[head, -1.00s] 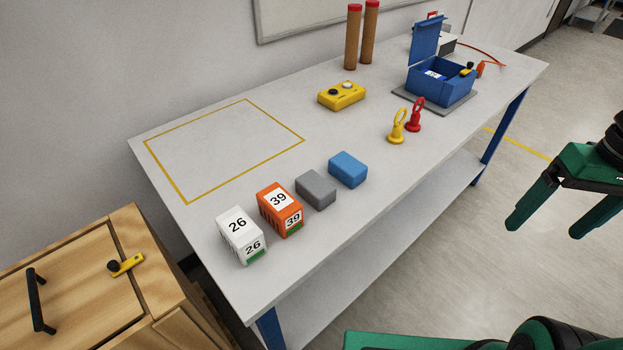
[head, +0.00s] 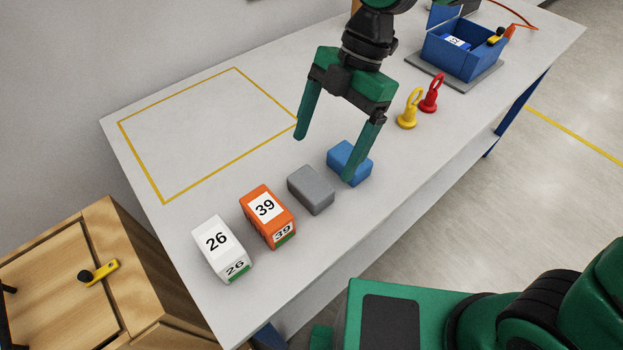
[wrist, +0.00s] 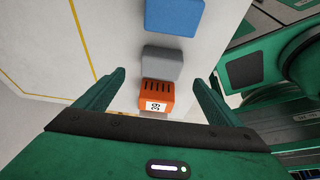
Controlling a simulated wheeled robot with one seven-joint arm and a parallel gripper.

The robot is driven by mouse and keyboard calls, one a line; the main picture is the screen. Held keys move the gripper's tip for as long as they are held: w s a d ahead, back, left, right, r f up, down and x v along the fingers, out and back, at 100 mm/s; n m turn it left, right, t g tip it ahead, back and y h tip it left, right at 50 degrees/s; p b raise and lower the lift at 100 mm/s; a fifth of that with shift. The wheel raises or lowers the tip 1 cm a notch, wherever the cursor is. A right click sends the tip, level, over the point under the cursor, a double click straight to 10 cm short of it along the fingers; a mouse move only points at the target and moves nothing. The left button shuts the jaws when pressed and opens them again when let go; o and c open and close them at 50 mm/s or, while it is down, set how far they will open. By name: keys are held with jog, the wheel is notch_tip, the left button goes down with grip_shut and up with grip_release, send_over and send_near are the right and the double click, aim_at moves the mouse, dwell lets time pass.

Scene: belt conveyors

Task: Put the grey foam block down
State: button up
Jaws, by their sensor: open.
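The grey foam block (head: 312,190) lies on the white table, between the orange box marked 39 and the blue block. My gripper (head: 337,158) is open and empty above the table, its fingers pointing down near the grey and blue blocks. One finger passes in front of the blue block. In the wrist view, the grey block (wrist: 163,64) lies ahead of the open fingers (wrist: 161,75), with the orange box nearer the gripper body.
The blue block (head: 344,160), orange box (head: 261,208) and white box marked 26 (head: 216,240) stand in a row with the grey block. A yellow-outlined area (head: 205,135) is empty. Yellow (head: 408,110) and red (head: 431,95) ringed pieces and a blue toolbox (head: 462,52) stand farther right.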

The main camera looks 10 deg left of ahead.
aim_at(311, 182)
jog(key=x, duration=0.9)
jog(key=shift+s+f, duration=0.15)
jog(key=shift+f, duration=0.1)
jog(key=c, duration=1.2)
jog(key=shift+r, duration=0.2)
